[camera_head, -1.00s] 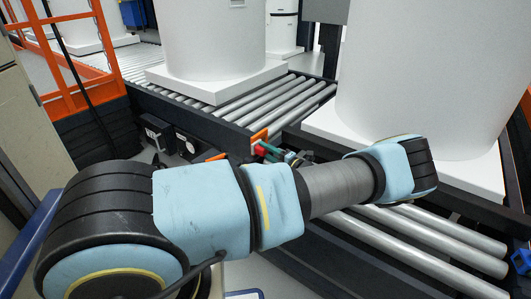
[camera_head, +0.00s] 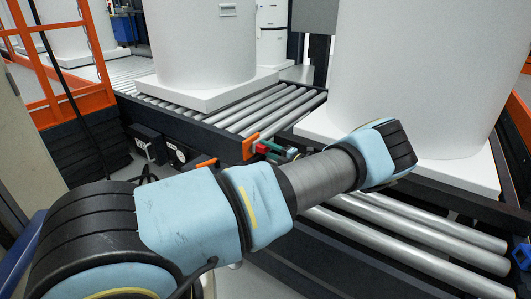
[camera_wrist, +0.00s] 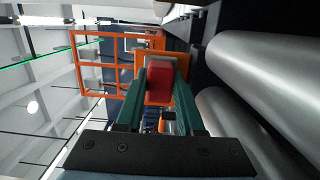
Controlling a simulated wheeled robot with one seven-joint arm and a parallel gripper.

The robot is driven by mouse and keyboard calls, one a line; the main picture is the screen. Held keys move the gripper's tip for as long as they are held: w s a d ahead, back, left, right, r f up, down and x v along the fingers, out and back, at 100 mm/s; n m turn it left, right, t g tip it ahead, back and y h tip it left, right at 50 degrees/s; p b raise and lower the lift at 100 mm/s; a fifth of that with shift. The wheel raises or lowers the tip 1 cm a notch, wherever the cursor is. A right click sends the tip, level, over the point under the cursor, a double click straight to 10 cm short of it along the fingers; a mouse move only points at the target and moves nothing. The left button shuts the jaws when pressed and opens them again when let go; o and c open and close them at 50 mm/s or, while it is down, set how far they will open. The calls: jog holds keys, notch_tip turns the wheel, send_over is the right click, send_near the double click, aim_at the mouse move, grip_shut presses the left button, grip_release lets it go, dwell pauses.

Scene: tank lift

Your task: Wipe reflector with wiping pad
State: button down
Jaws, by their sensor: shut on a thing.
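My gripper (camera_head: 268,151) has two green fingers shut on a red block, the wiping pad (camera_wrist: 159,80). The pad also shows as a small red patch (camera_head: 262,148) in the head view, beside an orange bracket (camera_head: 250,147) at the near corner of the rear roller conveyor. In the wrist view the orange bracket (camera_wrist: 179,64) lies just beyond the pad. The pad hides part of it, and I cannot tell whether they touch. I cannot make out a separate reflector face; it may be on this bracket.
A large white tank (camera_head: 425,80) on a white base stands close on the right conveyor. Another tank (camera_head: 203,45) stands on the rear rollers (camera_head: 270,108). Bare rollers (camera_head: 400,250) lie at front right. An orange fence (camera_head: 75,65) is at left.

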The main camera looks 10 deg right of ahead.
jog(key=shift+w+d+r, duration=0.5)
jog(key=shift+w+d, duration=0.1)
jog(key=shift+w, duration=0.05)
jog(key=shift+s+a+p, duration=0.2)
jog(key=shift+a+p, duration=0.1)
jog(key=shift+p, duration=0.45)
jog(key=shift+s+a+f+p, duration=0.2)
jog(key=shift+s+a+p, duration=0.15)
jog(key=shift+p, duration=0.35)
jog(key=shift+s+a+f+p, duration=0.2)
jog(key=shift+s+a+p, duration=0.3)
jog(key=shift+s+a, duration=0.1)
jog(key=shift+s+a+p, duration=1)
jog(key=shift+a+p, duration=0.05)
jog(key=shift+p, duration=0.1)
jog(key=shift+s+a, duration=0.3)
jog(key=shift+a, duration=0.05)
jog(key=shift+w+a+f, duration=0.1)
jog(key=shift+a, duration=0.05)
jog(key=shift+w+d+f, duration=0.1)
jog(key=shift+w+d, duration=0.15)
jog(key=shift+d, duration=0.05)
jog(key=shift+w+d+b, duration=1.05)
jog(key=shift+d+b, duration=0.05)
jog(key=shift+b, duration=0.1)
